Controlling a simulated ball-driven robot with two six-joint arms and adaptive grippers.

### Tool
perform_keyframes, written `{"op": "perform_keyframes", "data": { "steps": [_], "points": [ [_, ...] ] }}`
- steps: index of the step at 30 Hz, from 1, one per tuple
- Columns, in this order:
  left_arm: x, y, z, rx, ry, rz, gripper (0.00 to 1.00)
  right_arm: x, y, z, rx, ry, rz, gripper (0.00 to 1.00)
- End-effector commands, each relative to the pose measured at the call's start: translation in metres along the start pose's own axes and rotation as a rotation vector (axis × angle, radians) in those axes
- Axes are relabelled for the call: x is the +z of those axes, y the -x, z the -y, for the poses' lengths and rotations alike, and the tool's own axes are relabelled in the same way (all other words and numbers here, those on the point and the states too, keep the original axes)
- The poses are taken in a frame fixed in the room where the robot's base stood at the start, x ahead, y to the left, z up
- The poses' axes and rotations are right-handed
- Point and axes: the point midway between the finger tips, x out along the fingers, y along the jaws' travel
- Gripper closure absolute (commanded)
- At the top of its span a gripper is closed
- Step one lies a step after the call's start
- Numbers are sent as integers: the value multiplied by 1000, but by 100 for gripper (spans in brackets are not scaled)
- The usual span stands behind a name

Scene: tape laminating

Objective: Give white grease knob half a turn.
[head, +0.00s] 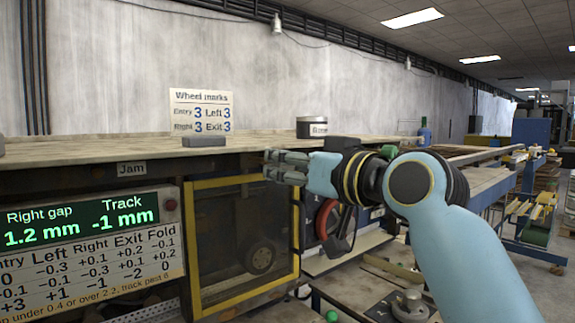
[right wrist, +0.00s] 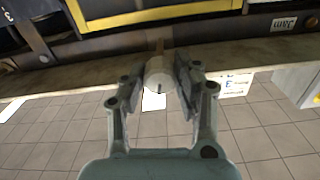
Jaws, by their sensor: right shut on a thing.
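The white grease knob (right wrist: 158,74) shows in the right wrist view as a pale round piece with a short dark mark, at the edge of the machine. My right gripper (right wrist: 161,80) has one finger on each side of it and is shut on it. In the head view my right gripper (head: 274,166) is at the front edge of the machine top, above the yellow-framed window. The knob is hidden there by the fingers. My left gripper is in neither view.
A yellow-framed guard window (head: 243,240) lies just below the right gripper. A green display (head: 82,222) reads right gap 1.2 mm, track -1 mm.

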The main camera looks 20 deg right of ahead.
Motion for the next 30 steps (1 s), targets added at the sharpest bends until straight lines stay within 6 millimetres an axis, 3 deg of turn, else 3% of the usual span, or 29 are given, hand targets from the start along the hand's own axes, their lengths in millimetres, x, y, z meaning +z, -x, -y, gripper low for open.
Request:
{"op": "perform_keyframes", "data": {
  "steps": [30],
  "points": [
    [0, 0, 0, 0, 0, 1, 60, 1, 0, -1, 0, -963, 0, 100]
  ]
}}
